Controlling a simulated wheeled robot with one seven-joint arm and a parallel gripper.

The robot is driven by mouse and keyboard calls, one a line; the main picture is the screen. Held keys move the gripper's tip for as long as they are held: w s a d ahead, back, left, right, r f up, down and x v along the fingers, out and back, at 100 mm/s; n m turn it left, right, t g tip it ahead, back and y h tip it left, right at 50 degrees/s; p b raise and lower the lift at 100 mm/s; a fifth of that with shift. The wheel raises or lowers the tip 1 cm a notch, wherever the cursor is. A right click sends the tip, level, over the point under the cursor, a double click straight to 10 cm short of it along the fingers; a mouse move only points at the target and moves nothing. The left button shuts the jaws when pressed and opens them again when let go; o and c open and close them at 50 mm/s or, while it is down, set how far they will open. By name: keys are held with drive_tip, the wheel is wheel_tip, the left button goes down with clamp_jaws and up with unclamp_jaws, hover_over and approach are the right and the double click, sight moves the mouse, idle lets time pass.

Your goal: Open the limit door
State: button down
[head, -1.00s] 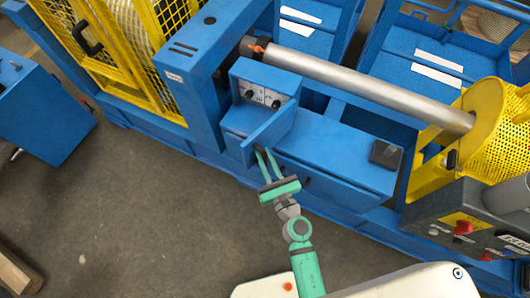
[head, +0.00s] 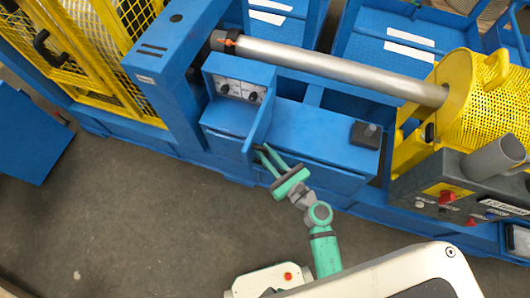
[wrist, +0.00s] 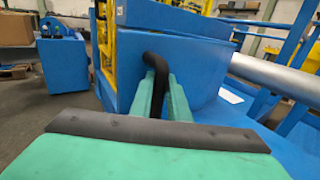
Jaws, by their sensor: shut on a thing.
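The limit door is a blue panel (head: 261,118) on the small blue control box (head: 225,112). It stands swung out from the box front, with the dial panel (head: 240,90) showing beside it. In the wrist view the door (wrist: 190,60) fills the middle, with a black curved handle (wrist: 154,72) on it. My gripper (head: 265,153) has its green fingers at the door's lower outer edge. In the wrist view my gripper (wrist: 158,98) is shut on the black handle, which sits between the fingers. The handle is mostly hidden in the head view.
A steel shaft (head: 340,72) runs behind the box to a yellow mesh guard (head: 490,95) on the right. A blue ledge (head: 320,135) with a dark block (head: 366,134) lies right of the door. Bare floor (head: 130,220) is free in front.

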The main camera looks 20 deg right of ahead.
drive_tip(key=shift+w+d, duration=0.15)
drive_tip(key=shift+d, duration=0.05)
drive_tip(key=c, duration=1.7)
unclamp_jaws()
drive_tip(key=shift+a, duration=0.1)
drive_tip(key=v, duration=1)
drive_tip(key=shift+s, duration=0.4)
